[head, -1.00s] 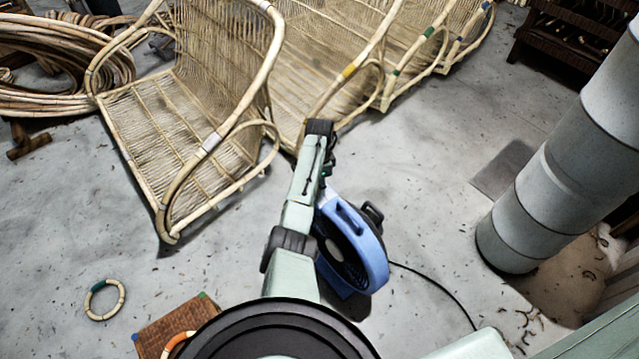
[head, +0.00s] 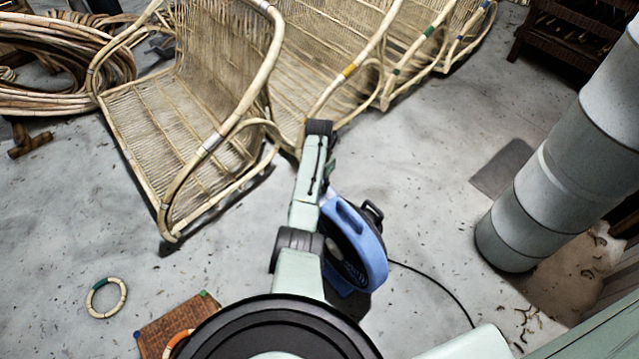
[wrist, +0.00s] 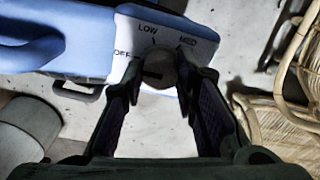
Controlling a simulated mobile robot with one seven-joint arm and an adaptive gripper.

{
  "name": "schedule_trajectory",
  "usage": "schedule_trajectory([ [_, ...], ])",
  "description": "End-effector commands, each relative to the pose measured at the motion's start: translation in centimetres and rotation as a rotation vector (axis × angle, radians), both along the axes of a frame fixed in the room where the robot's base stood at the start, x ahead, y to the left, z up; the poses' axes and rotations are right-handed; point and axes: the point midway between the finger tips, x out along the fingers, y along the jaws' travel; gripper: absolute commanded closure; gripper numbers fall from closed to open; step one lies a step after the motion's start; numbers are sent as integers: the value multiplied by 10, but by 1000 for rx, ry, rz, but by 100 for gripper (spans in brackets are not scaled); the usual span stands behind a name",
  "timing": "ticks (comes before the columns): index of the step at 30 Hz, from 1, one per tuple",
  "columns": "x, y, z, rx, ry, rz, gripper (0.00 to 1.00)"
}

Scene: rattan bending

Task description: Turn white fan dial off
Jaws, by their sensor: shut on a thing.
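The blue fan (head: 372,262) stands on the floor in the head view, partly behind my arm. In the wrist view, its blue housing (wrist: 85,40) crosses the top left and carries a white dial panel (wrist: 205,34) marked OFF, LOW and MED. A small dark grey dial knob (wrist: 160,71) sits at the panel's lower edge. My gripper (wrist: 163,78) is shut on this knob, one dark finger on each side. I cannot tell for certain which mark the knob points to. The gripper and dial are not clearly visible in the head view.
Rattan chair frames (head: 185,120) stand close beyond my arm. A thick grey pipe (head: 550,180) rises at right. A black cord (head: 440,285) runs from the fan across the floor. A rattan ring (head: 106,298) and a brown woven box (head: 172,325) lie at lower left.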

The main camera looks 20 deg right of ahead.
Motion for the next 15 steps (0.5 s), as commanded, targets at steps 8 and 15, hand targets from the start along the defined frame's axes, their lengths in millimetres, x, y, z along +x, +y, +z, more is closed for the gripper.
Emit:
schedule_trajectory([
  [8,0,1,1,1,1,8,100],
  [15,0,0,1,-1,1,7,67],
])
